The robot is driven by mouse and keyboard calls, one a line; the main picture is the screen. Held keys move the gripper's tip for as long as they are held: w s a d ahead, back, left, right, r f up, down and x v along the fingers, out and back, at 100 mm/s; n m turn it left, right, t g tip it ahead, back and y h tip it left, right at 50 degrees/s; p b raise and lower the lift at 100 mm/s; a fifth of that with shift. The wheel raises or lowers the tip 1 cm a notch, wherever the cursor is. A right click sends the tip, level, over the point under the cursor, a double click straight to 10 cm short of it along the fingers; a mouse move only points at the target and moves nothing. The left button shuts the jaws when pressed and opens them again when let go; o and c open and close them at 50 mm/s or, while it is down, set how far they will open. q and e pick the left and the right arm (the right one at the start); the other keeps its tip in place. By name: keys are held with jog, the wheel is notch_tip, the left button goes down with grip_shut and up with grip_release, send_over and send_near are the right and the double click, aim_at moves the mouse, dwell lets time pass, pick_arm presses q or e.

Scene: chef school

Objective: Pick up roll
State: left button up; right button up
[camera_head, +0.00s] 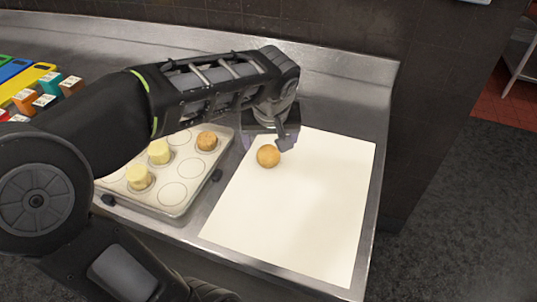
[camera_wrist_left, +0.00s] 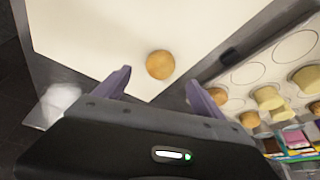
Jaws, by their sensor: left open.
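A round golden-brown roll (camera_head: 268,156) sits on the white board (camera_head: 290,220), near its far left corner. My left gripper (camera_head: 270,140) reaches in from the left, just beyond the roll and pointing down. In the left wrist view the roll (camera_wrist_left: 160,65) shows beyond and roughly between the two open purple fingers (camera_wrist_left: 157,82). The fingers are apart and hold nothing. Whether they touch the roll cannot be told, but no contact shows. My right gripper is not in view.
A muffin tray (camera_head: 176,200) with pale dough pieces (camera_head: 139,177) and a browned piece (camera_head: 207,141) stands left of the board. Coloured boards and small blocks (camera_head: 48,82) lie at the far left. The board's right and near parts are clear. The metal counter ends at right.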

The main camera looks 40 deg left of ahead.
aim_at(269, 152)
pick_arm(q)
jog(key=shift+x, duration=1.3)
jog(key=p+x, duration=0.1)
jog(key=x, duration=0.4)
jog(key=shift+s+a+f, duration=0.1)
jog(key=shift+f, duration=0.05)
jog(key=shift+c, duration=0.3)
jog(key=c, duration=1.4)
notch_tip(269, 152, up, 10)
jog(key=shift+r, duration=0.1)
